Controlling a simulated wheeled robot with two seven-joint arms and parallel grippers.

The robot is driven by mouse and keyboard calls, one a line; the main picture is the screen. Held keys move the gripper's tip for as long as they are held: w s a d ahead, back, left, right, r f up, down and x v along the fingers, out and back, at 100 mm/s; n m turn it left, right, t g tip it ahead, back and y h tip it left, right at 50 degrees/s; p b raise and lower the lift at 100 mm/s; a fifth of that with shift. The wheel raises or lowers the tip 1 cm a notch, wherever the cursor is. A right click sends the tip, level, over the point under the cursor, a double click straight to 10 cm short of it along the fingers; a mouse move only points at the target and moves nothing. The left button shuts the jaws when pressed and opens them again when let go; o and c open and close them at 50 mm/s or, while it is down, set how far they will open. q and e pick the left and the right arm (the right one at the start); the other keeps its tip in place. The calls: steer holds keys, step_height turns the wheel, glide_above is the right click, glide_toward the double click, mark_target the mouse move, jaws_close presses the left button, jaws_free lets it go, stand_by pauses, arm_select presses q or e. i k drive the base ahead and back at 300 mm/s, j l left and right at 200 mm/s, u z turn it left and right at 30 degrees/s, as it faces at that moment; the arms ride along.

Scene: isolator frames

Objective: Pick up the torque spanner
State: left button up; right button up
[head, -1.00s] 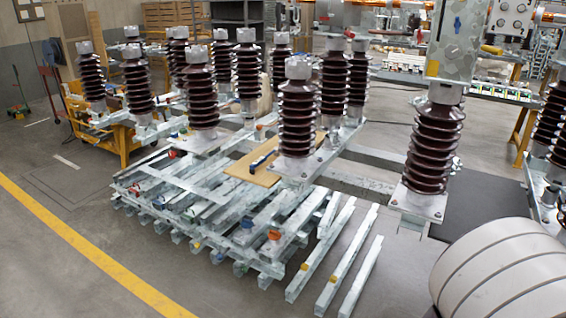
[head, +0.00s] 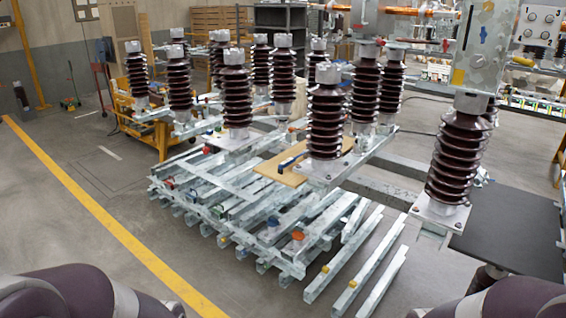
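A long, thin dark tool with a blue part (head: 290,162), which looks like the torque spanner, lies on a tan wooden board (head: 268,172). The board rests on the stacked metal beams, just left of a brown ribbed insulator (head: 326,122). The tool is small in the view, so its details are hard to tell. Neither of my grippers shows. Only parts of my own arms show at the bottom left and bottom right edges, far from the tool.
A layered stack of galvanised beams (head: 222,210) fills the middle floor. Several brown insulators stand around the board. A dark table (head: 515,232) is at right. Loose beams (head: 362,272) lie in front. Open floor with a yellow line (head: 110,220) is at left.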

mark_target(282, 165)
steer(key=i+j, duration=0.1)
steer(key=i, duration=0.35)
steer(key=i+j+z, duration=0.1)
steer(key=i, duration=0.4)
steer(key=i+j, duration=0.15)
steer(key=i, duration=0.3)
steer(key=i+j+z, duration=0.1)
steer(key=i, duration=0.35)
steer(key=i+j+z, duration=0.4)
steer(key=i, duration=0.15)
steer(key=i+j+z, duration=0.4)
steer(key=i+j, duration=0.1)
